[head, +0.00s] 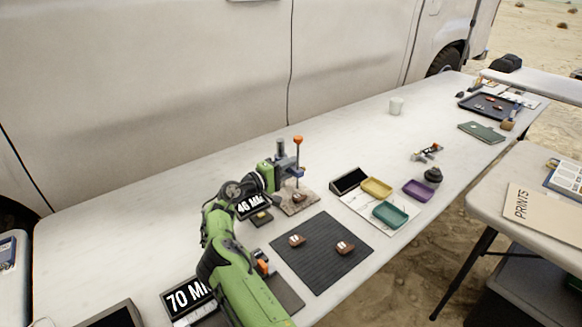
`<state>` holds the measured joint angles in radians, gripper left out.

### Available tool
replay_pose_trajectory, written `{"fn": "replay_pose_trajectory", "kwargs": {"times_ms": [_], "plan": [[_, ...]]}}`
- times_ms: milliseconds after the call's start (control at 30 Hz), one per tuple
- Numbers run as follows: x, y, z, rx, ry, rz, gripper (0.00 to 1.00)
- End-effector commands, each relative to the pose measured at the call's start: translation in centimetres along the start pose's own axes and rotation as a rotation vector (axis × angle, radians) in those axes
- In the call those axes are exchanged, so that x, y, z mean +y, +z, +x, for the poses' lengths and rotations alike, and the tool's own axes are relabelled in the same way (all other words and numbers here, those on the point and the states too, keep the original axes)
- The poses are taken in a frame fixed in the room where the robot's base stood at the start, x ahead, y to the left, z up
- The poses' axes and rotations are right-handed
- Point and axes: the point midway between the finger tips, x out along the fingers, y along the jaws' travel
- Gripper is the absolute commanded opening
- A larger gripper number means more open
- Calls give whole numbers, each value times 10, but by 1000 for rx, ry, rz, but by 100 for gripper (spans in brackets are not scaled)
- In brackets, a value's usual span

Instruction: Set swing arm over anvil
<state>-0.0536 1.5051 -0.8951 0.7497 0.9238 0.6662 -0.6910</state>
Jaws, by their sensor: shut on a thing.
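The gauge stand stands near the middle of the table, with a grey post (280,148) and a pale stone-like base (301,207). Its swing arm (287,162) is a small grey piece beside the post, with a rod topped by an orange knob (298,139). A brown artifact (299,197) sits on the base below the rod; the anvil itself cannot be made out. My gripper (279,173) is shut on the swing arm at the left of the stand. The green hand hides part of the stand, and the fingertips are hard to see.
A dark ribbed mat (318,268) holds two brown artifacts in front of the stand. Yellow (376,187), purple (418,190) and teal (390,214) trays lie to the right. Displays reading 46 (251,205) and 70 (187,297) stand close to my arm. The table's back is mostly clear.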

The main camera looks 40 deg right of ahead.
Motion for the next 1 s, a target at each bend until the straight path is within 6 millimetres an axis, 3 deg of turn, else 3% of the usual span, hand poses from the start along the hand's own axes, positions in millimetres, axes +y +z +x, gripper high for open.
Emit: {"fn": "replay_pose_trajectory", "kwargs": {"times_ms": [567, 600, 700, 1000], "plan": [[0, 1, 0, -26, 0, -1, 0], [0, 1, 0, -26, 0, -1, 33], [0, 1, 0, -25, 0, -1, 48], [0, 0, -2, -24, 0, -1, 51]]}}
